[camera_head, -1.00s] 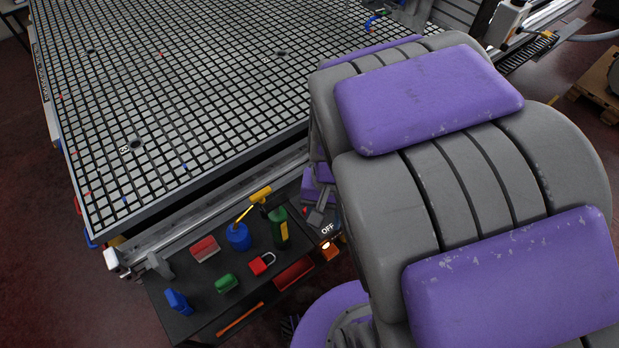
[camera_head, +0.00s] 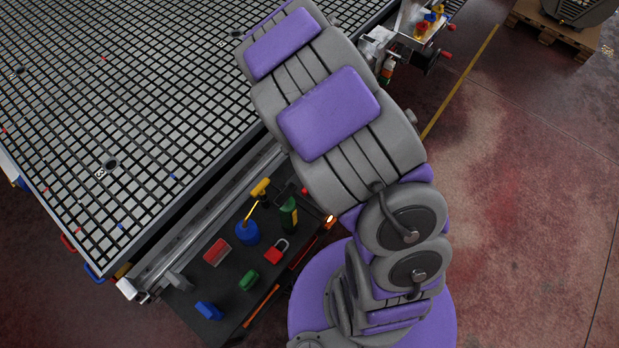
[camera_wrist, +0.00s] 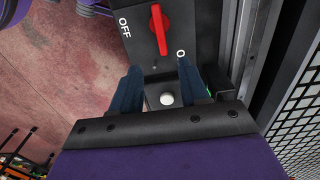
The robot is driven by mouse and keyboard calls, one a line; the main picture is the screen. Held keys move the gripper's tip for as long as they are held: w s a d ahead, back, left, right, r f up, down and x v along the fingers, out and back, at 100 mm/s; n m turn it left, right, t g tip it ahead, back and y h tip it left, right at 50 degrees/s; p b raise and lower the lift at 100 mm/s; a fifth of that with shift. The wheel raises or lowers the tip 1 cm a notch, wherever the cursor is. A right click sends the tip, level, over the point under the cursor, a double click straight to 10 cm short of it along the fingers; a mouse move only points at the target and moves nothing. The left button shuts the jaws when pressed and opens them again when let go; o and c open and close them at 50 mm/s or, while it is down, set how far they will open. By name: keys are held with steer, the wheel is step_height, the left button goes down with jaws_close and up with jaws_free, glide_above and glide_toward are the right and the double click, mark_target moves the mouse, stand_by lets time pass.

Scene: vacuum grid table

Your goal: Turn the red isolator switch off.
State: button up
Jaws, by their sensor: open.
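The red isolator switch (camera_wrist: 159,30) shows in the wrist view at the top, on a dark box (camera_wrist: 207,35). Its red handle stands nearly vertical in the picture. The white word OFF is to its left and a white O is at its lower right. My gripper (camera_wrist: 159,66) is open, its two dark blue fingers pointing toward the box, one each side of the line below the handle. Nothing shows between the fingertips and the handle. A pale round knob (camera_wrist: 166,99) shows between the fingers. In the head view my arm hides the gripper and switch.
A grid table (camera_head: 100,110) fills the left of the head view. Below it, a dark shelf (camera_head: 222,285) holds a red padlock (camera_head: 276,252), a blue container (camera_head: 247,233), a green bottle (camera_head: 288,215) and several small items. An amber light (camera_head: 330,220) glows beside it. Open floor lies right.

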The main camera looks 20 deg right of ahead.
steer(key=f+b, duration=0.1)
steer(key=f, duration=0.3)
steer(key=a+f+b, duration=0.1)
steer(key=f, duration=0.3)
steer(key=a+f+b, duration=0.1)
steer(key=f, duration=0.3)
steer(key=shift+a, duration=0.15)
steer(key=d+f+b, duration=0.1)
steer(key=d+f, duration=0.2)
steer(key=f, duration=0.1)
steer(key=shift+d, duration=0.35)
steer(key=a, duration=0.2)
steer(key=shift+a, duration=0.55)
steer(key=shift+c, duration=1.3)
steer(key=shift+d, duration=1.2)
steer(key=c, duration=0.4)
jaws_close()
steer(key=shift+s+a, duration=0.1)
steer(key=shift+a, duration=0.35)
